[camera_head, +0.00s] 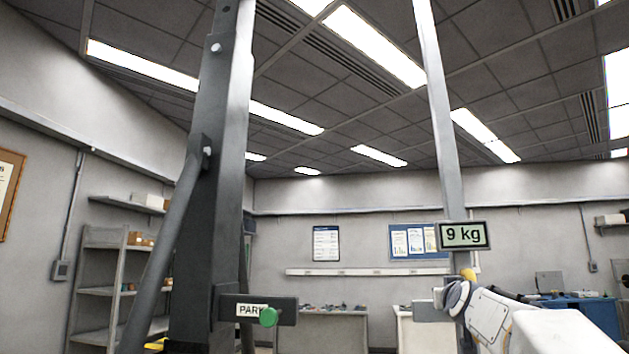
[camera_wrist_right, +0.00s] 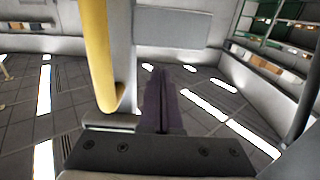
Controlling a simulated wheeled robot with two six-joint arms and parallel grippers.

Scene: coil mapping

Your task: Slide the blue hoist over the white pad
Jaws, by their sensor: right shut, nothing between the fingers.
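I cannot pick out a blue hoist or a white pad in either view. A tall dark grey post (camera_head: 212,180) with a slanted brace stands at the left in the head view, with a PARK label and a green knob (camera_head: 268,317) low on it. A thinner grey post (camera_head: 440,120) at the right carries a 9 kg display (camera_head: 463,236). My right arm reaches to this post beneath the display. In the right wrist view my right gripper (camera_wrist_right: 163,75) is shut and empty, beside a yellow bar (camera_wrist_right: 97,50). A small yellow piece (camera_head: 467,274) shows near my wrist.
Shelves (camera_head: 105,270) stand along the left wall. Benches with small items and a blue bench (camera_head: 585,312) stand at the back. The space between the two posts is open at mid-height. The floor is out of the head view.

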